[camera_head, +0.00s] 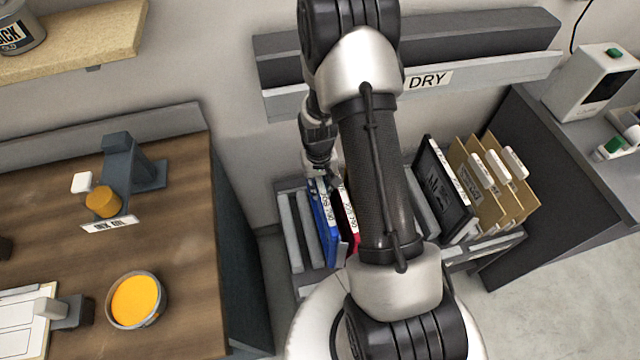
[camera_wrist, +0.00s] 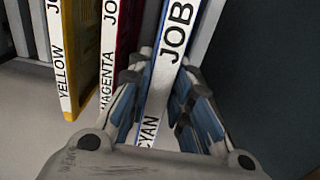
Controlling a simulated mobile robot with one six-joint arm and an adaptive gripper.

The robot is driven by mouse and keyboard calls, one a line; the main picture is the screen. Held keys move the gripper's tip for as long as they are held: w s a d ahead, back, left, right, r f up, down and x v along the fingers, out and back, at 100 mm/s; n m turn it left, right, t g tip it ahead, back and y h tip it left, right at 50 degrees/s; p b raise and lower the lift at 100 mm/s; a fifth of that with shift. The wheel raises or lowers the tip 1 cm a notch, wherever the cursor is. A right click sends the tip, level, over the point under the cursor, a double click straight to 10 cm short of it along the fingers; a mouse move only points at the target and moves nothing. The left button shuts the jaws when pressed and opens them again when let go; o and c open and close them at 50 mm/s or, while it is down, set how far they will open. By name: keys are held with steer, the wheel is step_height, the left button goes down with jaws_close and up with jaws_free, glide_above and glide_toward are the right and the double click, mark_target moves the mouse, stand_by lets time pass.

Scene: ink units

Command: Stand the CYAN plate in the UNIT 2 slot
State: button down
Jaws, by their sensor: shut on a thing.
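The cyan plate (camera_wrist: 160,90) has a white spine lettered "CYAN JOB" and stands on edge in a rack. My gripper (camera_wrist: 158,78) is shut on its spine, with one finger on each side. In the head view the plate shows as a blue sheet (camera_head: 324,222) in the rack, below my gripper (camera_head: 319,170). The magenta plate (camera_wrist: 112,40) and the yellow plate (camera_wrist: 70,60) stand beside it in the wrist view. No slot marked UNIT 2 shows in either view.
The rack (camera_head: 478,243) also holds a black plate (camera_head: 440,190) and tan folders (camera_head: 475,185). A "DRY" wall rack (camera_head: 470,76) is above. A wooden counter (camera_head: 180,255) with an ink can (camera_head: 136,300) stands left; a dark-sided bench (camera_head: 560,170) stands right. My arm hides the rack's middle.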

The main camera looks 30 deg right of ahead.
step_height(320, 180, down, 8)
steer(key=b, duration=0.5)
steer(key=shift+r, duration=0.2)
steer(key=shift+f+b, duration=0.35)
steer(key=shift+b, duration=0.15)
steer(key=c, duration=1.4)
jaws_free()
steer(key=shift+o, duration=0.2)
step_height(320, 180, up, 12)
steer(key=shift+a+r, duration=0.1)
steer(key=shift+a, duration=0.05)
step_height(320, 180, up, 5)
steer(key=p, duration=0.4)
